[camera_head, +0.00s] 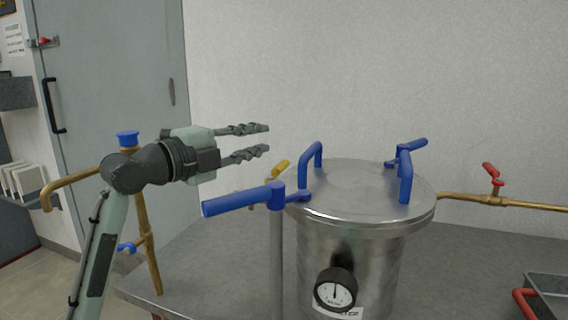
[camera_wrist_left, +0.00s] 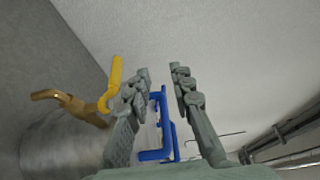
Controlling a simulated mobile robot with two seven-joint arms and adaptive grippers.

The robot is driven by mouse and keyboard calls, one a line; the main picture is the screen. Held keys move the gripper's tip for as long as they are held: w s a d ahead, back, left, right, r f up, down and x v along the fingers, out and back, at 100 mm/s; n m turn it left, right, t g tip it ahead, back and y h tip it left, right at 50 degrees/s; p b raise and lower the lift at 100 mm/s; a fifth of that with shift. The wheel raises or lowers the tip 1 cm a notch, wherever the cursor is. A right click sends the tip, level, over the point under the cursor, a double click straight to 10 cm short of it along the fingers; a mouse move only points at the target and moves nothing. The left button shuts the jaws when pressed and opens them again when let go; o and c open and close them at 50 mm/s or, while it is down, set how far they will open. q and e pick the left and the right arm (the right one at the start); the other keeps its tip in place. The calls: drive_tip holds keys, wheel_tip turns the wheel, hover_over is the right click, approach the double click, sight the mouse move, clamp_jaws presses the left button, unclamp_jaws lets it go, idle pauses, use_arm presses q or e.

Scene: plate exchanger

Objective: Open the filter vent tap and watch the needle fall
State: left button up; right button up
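The steel filter vessel (camera_head: 355,255) stands on the bench with its lid (camera_head: 370,195) on. Its round black-rimmed gauge (camera_head: 335,289) faces me, and the needle points roughly straight up. A yellow lever (camera_head: 281,170) sits on a small brass tap (camera_head: 254,191) at the vessel's far left, partly hidden behind the lid and a blue handle. The yellow lever also shows left of the fingers in the left wrist view (camera_wrist_left: 113,82). My left gripper (camera_head: 267,139) is open and empty, above and left of the lid, apart from the lever. My right gripper is out of view.
A long blue clamp handle (camera_head: 240,200) on a grey post stands in front of the vessel. Blue lid handles (camera_head: 406,175) rise from the lid. A brass pipe with red tap (camera_head: 494,175) runs right. A grey tray (camera_head: 550,290) sits at lower right.

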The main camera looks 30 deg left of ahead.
sight(272, 169)
use_arm(q)
wheel_tip(272, 169, down, 7)
drive_tip(key=shift+s, duration=0.1)
drive_tip(key=w, duration=0.2)
drive_tip(key=w+p, duration=0.1)
drive_tip(key=w, duration=0.1)
drive_tip(key=w+d, duration=0.1)
drive_tip(key=w, duration=0.1)
drive_tip(key=shift+w, duration=0.25)
drive_tip(key=shift+w+d+p, duration=0.15)
drive_tip(key=shift+w+p, duration=0.15)
drive_tip(key=shift+w, duration=0.25)
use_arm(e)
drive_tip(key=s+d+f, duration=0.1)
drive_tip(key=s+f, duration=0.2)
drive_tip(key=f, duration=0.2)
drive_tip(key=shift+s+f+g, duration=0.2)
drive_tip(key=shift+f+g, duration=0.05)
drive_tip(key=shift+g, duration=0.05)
use_arm(q)
drive_tip(key=shift+c, duration=0.6)
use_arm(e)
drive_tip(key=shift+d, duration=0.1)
use_arm(q)
drive_tip(key=shift+f, duration=0.1)
clamp_jaws()
